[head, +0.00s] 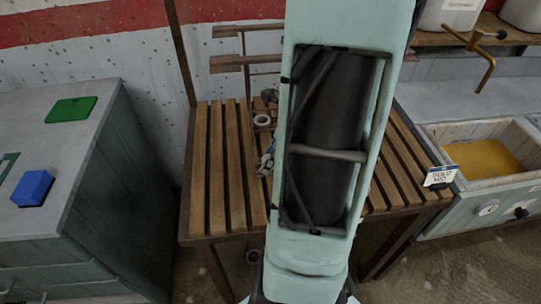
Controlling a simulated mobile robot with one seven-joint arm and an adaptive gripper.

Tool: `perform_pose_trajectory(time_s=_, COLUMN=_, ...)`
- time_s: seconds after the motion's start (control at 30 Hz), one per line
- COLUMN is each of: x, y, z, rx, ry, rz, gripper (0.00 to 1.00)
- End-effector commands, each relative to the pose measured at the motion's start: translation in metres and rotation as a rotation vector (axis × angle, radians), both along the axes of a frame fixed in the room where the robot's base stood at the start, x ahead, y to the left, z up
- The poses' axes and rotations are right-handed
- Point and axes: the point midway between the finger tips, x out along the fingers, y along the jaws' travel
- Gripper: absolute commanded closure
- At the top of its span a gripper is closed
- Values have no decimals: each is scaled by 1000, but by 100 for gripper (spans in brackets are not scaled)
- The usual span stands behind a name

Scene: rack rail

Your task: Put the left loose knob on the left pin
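My pale green arm (320,262) stands across the middle of the head view and hides much of the slatted wooden bench (215,165). My gripper cannot be made out. No loose knob or pin can be clearly identified. Small parts show just left of my arm over the bench: a dark piece (269,96), a pale ring-shaped piece (262,120) and a blue-grey piece (266,160). I cannot tell what they are. Wooden rails (232,62) run behind the bench and pass out of sight behind my arm.
A grey cabinet (100,165) at left carries a green plate (71,109) and a blue block (32,188). The bench's left slats are clear.

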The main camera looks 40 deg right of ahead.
Motion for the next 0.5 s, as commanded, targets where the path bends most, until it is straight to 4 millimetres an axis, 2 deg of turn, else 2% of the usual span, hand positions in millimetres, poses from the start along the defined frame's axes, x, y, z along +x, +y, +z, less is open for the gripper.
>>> perform_pose_trajectory(time_s=0.33, x=0, y=0, z=1, rx=0, ry=0, rz=0, gripper=50)
perform_pose_trajectory(time_s=0.5, x=-4, y=-5, z=15, rx=-3, ry=-2, rz=-1, gripper=50)
